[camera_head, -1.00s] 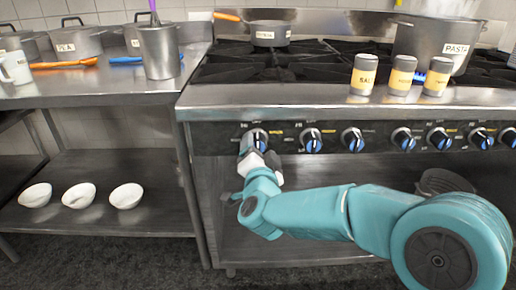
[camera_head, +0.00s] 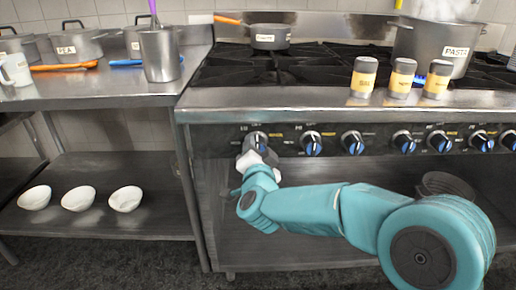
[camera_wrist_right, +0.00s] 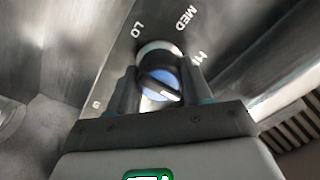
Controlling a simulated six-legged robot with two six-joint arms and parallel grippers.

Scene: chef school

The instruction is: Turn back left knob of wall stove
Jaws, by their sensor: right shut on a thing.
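The leftmost knob (camera_head: 259,137) is on the stove's front panel (camera_head: 229,139), black with a blue face. My right gripper (camera_head: 258,146) is at this knob, reaching up to it from below. In the right wrist view my right gripper (camera_wrist_right: 161,92) has one finger on each side of the knob (camera_wrist_right: 157,80) and is shut on it. The knob's white pointer slants to the lower right, and the printed marks LO, MED and HI stand around it. My left gripper is not in view.
Several more blue-faced knobs (camera_head: 352,142) line the panel to the right. Three spice shakers (camera_head: 401,77) stand on the stove's front ledge. A small pan (camera_head: 270,37) and a large pasta pot (camera_head: 440,43) are on the stovetop. A steel counter (camera_head: 105,93) adjoins on the left.

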